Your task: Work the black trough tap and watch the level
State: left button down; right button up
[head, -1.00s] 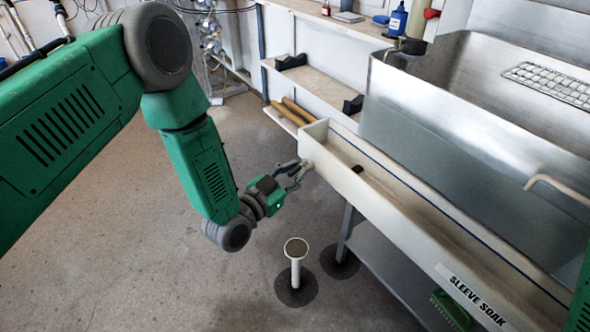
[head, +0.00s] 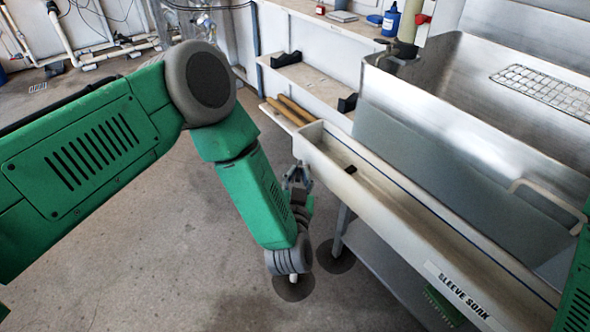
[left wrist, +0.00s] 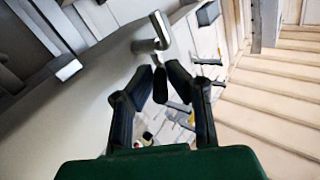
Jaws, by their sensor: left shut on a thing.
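The long cream trough (head: 400,205) labelled "SLEEVE SOAK" runs along the front of the steel sink. My left gripper (head: 298,172) is at the outside of the trough's far left end, low beside its wall. In the left wrist view its two dark fingers (left wrist: 160,78) close around a small black piece (left wrist: 160,88), which looks like the black tap. A pale bent spout (left wrist: 158,32) shows just beyond the fingertips. The tap is hidden in the head view. The water level in the trough cannot be made out. My right gripper is not in view.
A dark floor drain (head: 294,288) lies under my left wrist, which mostly hides its white standpipe. A steel sink (head: 420,120) stands behind the trough. A shelf with a blue bottle (head: 391,20) is at the back.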

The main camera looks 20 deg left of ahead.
pick_arm(q)
jog(key=n+g+y, duration=0.1)
jog(key=y, duration=0.1)
jog(key=d+n+g+y, duration=0.1)
jog(key=n+y, duration=0.1)
jog(key=n+g+y, duration=0.1)
jog(key=y, duration=0.1)
jog(key=shift+w+d+f+n+y, duration=0.2)
jog(key=shift+d+f+n+y, duration=0.05)
jog(key=shift+d+n+y, duration=0.15)
jog(key=shift+y, duration=0.3)
jog(key=c, duration=1.6)
grip_release()
jog(key=shift+w+r, duration=0.1)
jog(key=shift+w, duration=0.05)
jog(key=v, duration=0.7)
jog(key=shift+d, duration=0.25)
